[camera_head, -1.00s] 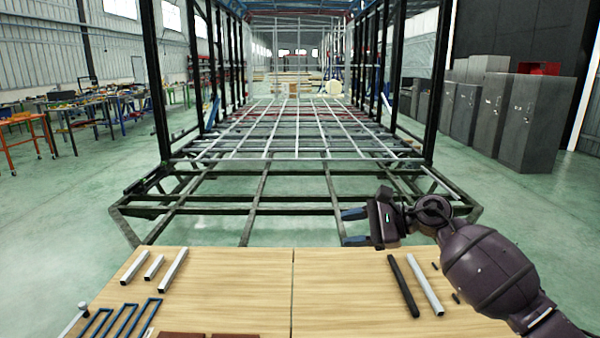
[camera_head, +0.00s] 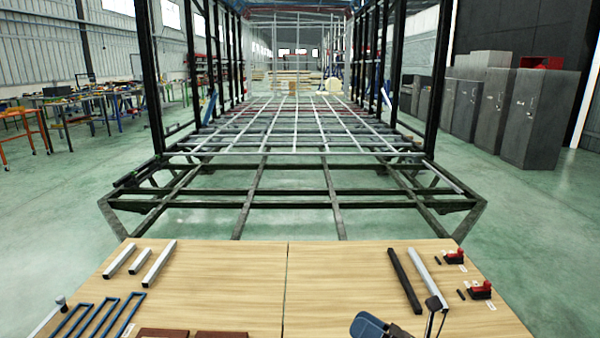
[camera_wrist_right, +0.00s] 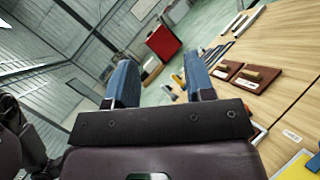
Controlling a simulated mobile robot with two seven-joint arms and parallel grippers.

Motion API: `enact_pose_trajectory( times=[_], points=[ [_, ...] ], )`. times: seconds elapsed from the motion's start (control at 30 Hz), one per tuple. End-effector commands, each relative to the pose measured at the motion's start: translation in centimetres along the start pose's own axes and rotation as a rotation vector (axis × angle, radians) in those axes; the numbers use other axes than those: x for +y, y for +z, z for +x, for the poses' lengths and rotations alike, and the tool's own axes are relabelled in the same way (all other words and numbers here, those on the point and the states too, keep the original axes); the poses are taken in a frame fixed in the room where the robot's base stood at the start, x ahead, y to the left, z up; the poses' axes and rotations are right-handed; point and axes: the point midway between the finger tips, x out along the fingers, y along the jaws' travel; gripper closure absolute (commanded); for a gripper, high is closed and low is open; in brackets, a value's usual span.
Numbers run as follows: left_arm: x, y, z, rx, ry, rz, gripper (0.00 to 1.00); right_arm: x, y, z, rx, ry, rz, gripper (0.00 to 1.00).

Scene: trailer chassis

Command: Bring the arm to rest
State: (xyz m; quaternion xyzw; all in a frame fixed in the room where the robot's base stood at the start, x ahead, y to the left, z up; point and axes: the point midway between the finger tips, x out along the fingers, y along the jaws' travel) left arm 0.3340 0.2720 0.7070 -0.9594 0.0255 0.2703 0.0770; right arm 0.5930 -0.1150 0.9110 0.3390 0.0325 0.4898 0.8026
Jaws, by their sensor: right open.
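My right gripper (camera_head: 398,320) shows at the bottom edge of the head view, over the near right part of the wooden table (camera_head: 240,280). Only a blue finger and some dark parts show there; the rest of the arm is cut off. In the right wrist view the right gripper (camera_wrist_right: 161,78) has its two blue fingers apart with nothing between them. The left gripper is in neither view.
A black bar (camera_head: 404,280) and a grey bar (camera_head: 427,278) lie near the right gripper. Red-and-black tools (camera_head: 454,257) lie at the table's right edge. The trailer chassis (camera_head: 290,200) stands beyond the table. Bare wood lies mid-table.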

Motion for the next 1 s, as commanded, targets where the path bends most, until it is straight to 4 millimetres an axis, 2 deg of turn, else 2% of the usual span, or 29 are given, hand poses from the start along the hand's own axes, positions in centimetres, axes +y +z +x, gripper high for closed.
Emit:
enact_pose_trajectory(
  times=[0.03, 0.17, 0.3, 0.5, 0.7, 0.93, 1.0],
  points=[
    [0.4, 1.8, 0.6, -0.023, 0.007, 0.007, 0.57, -1.7, -3.5, -2.6, -0.056, -0.062, 0.165, 0.51],
    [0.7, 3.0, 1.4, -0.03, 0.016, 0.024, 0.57, -3.4, -7.7, -7.7, -0.231, -0.197, 0.551, 0.51],
    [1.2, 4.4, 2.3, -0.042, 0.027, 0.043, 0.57, -4.8, -12.4, -13.9, -0.441, -0.348, 0.956, 0.51],
    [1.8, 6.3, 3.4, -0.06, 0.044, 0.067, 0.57, -5.1, -18.7, -22.9, -0.785, -0.558, 1.473, 0.51],
    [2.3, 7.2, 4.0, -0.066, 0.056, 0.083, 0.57, -3.5, -22.7, -29.1, -1.096, -0.696, 1.813, 0.51],
    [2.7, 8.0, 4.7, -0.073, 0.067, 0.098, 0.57, -0.9, -25.9, -34.1, -1.418, -0.806, 2.066, 0.51],
    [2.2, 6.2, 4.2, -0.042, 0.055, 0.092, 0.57, -0.7, -24.1, -33.0, -1.4, -0.753, 2.058, 0.51]
  ],
)
